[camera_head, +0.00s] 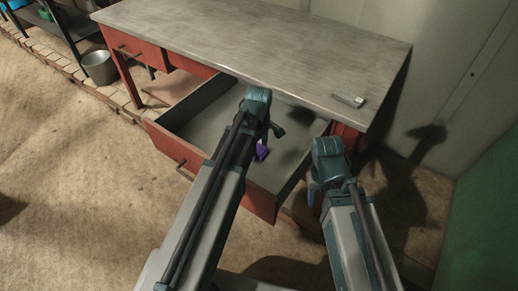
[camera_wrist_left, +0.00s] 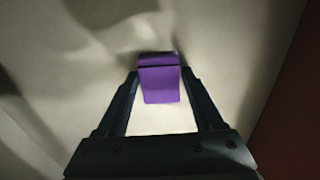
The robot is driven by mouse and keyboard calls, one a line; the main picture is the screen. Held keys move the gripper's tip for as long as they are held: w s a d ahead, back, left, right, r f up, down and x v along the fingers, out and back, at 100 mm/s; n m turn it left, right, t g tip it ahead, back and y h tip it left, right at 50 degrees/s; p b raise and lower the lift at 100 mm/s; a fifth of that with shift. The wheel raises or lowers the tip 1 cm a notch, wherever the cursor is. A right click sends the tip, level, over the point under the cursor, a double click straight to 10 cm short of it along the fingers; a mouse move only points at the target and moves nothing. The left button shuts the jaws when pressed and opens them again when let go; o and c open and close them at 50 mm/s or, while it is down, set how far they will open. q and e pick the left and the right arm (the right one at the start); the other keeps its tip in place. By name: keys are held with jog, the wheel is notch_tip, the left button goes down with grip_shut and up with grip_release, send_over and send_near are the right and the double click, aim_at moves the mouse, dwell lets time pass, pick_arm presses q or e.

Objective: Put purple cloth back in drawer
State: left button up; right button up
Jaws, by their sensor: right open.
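The purple cloth (camera_head: 262,151) is inside the open drawer (camera_head: 176,150) of the red table, partly hidden by my left arm. In the left wrist view, the cloth (camera_wrist_left: 160,84) is a folded purple piece between the fingertips of my left gripper (camera_wrist_left: 160,78). The fingers stand apart, one on each side of it; I cannot tell whether they press on it. In the head view, my left gripper (camera_head: 268,128) reaches down into the drawer. My right gripper (camera_head: 314,192) is open and empty, to the right of the drawer's front corner.
The grey tabletop (camera_head: 240,42) overhangs the back of the drawer. A small metal object (camera_head: 348,100) lies on its right end. A shut drawer (camera_head: 130,48) is at the left. A bucket (camera_head: 99,68) stands on the floor further left. A green wall (camera_head: 480,215) bounds the right.

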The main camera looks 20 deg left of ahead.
aim_at(259, 149)
pick_arm(q)
jog(key=shift+o, duration=1)
jog(key=shift+r, duration=0.1)
notch_tip(259, 149, up, 12)
jog(key=p, duration=1.2)
jog(key=s+d+m+y, duration=0.1)
jog(key=s+d+m, duration=0.9)
jog(key=s+m, duration=0.4)
jog(key=shift+s+d+r+m, duration=0.15)
jog(key=shift+d+m, duration=0.05)
jog(key=shift+m, duration=1.7)
jog(key=shift+r, duration=0.1)
